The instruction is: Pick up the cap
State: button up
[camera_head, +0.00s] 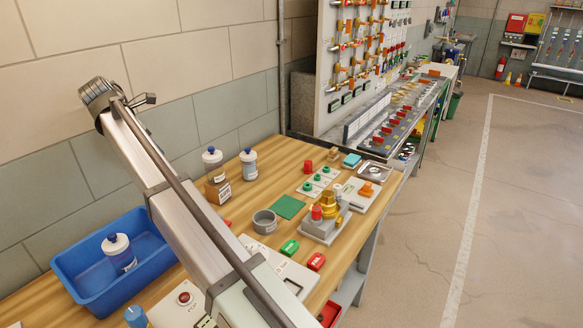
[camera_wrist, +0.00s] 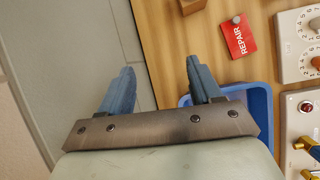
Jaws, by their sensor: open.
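I cannot tell for sure which item is the cap. A grey round hollow piece (camera_head: 264,221) stands on the wooden bench, left of a green square. A blue round top (camera_head: 136,317) shows at the bottom edge. My gripper (camera_wrist: 160,70) is open and empty in the wrist view, its blue-grey fingers apart near the bench's wall edge. In the head view my arm hides part of the bench.
The blue bin (camera_head: 75,262) stands at the left and shows beneath my gripper in the wrist view (camera_wrist: 262,108). A red REPAIR tag (camera_wrist: 239,37) lies nearby. A green square (camera_head: 289,207), a brass valve (camera_head: 328,204) and several coloured pieces occupy the bench. The wall is close.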

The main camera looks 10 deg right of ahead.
jog(key=w+d+m+g, duration=0.25)
jog(key=w+d, duration=0.65)
jog(key=d, duration=0.5)
jog(key=m+g+y, duration=0.2)
jog(key=m+y, duration=0.1)
jog(key=m, duration=0.3)
send_over(307, 162)
notch_tip(307, 162, down, 7)
jog(key=f, duration=0.9)
jog(key=shift+w+d+f, duration=0.1)
jog(key=shift+w+f, duration=0.15)
jog(key=shift+f, duration=0.1)
jog(key=shift+s+f, duration=0.2)
jog(key=shift+f, duration=2.35)
jog(key=c, duration=1)
